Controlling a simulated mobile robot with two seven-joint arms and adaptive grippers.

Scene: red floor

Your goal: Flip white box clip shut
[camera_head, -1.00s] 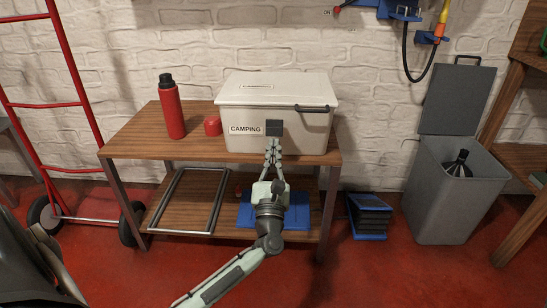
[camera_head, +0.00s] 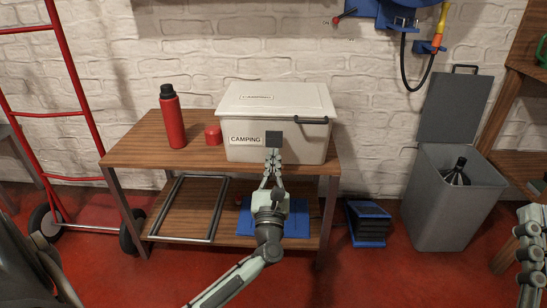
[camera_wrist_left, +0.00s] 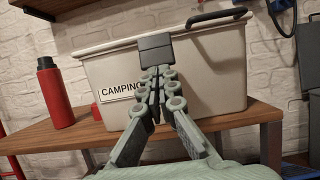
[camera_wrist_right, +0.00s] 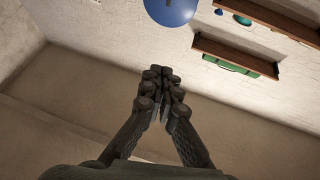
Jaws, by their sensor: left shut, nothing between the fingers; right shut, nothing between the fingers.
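The white box (camera_head: 305,150), labelled CAMPING, sits on the bench with its lid on. Its dark square clip (camera_head: 274,140) is at the middle of the front and shows in the left wrist view (camera_wrist_left: 155,47) at the lid's edge. I cannot tell the clip's exact angle. My left gripper (camera_head: 273,155) is shut and empty, with its fingertips (camera_wrist_left: 154,75) right below the clip; I cannot tell whether they touch it. My right gripper (camera_wrist_right: 160,72) is shut and empty, away from the box; part of that arm shows at the head view's right edge.
A red flask (camera_head: 173,120) and a small red cup (camera_head: 213,135) stand left of the box on the wooden bench (camera_head: 135,150). A black handle (camera_head: 312,120) is at the lid's right. A grey bin (camera_head: 450,200) with its lid up stands right of the bench.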

